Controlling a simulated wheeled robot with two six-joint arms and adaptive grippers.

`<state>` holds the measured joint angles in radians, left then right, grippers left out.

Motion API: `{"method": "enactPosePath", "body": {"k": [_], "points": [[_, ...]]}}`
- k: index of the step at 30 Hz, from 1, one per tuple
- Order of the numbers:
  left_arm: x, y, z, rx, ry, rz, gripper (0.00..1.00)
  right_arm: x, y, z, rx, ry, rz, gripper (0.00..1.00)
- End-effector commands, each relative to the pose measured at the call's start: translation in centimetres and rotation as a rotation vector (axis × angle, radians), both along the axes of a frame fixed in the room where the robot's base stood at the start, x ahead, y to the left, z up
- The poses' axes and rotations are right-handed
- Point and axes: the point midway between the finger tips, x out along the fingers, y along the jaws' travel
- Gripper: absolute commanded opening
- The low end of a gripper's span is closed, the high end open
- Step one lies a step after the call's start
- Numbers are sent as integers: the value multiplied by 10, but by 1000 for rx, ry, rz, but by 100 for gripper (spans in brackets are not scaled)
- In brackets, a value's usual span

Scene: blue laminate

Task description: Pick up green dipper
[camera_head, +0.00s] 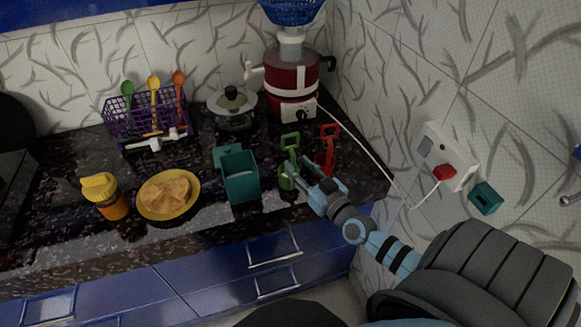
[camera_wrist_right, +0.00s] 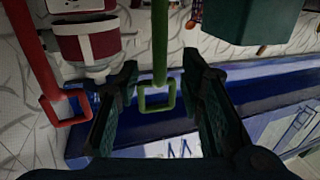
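The green dipper (camera_head: 290,142) stands upright on the dark counter, its squared loop handle at the top. Its lower part is partly covered by my right gripper (camera_head: 297,168) in the head view. In the right wrist view the green dipper (camera_wrist_right: 160,40) runs between the two dark fingers of my right gripper (camera_wrist_right: 160,70), with its square loop (camera_wrist_right: 157,104) deeper between them. The fingers are open, with gaps on both sides of the stem. My left gripper is not in view.
A red dipper (camera_head: 327,148) stands close to the right of the green one. A teal container (camera_head: 240,180) is to its left. A red juicer (camera_head: 291,85) stands behind, its white cord (camera_head: 372,158) running to a wall socket. A yellow plate (camera_head: 150,210) lies further left.

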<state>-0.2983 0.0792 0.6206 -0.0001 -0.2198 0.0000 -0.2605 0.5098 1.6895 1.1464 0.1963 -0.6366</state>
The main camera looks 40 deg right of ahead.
Motion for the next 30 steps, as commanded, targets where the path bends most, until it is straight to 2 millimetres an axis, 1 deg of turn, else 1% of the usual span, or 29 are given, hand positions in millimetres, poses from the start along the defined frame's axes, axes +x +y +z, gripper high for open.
{"method": "enactPosePath", "body": {"k": [1, 3, 6, 11, 12, 17, 18, 19, 30], "points": [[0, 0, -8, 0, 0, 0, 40, 10, -1, -5, 1, -3, -1, 35], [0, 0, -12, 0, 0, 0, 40, 24, -3, -5, 1, -3, -1, 35], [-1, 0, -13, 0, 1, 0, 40, 35, -3, -4, 1, -1, 0, 35], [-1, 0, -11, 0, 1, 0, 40, 36, -3, -3, 0, 1, 0, 35], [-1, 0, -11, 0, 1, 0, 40, 36, -3, -3, 0, 1, 0, 34], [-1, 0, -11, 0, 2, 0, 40, 35, -3, -3, 0, 1, 0, 8], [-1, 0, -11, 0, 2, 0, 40, 35, -3, -3, 0, 1, 0, 2], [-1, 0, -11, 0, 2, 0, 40, 35, -3, -3, 0, 1, 0, 0], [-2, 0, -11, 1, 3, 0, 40, 35, -3, -2, 0, 0, 0, 0]]}}
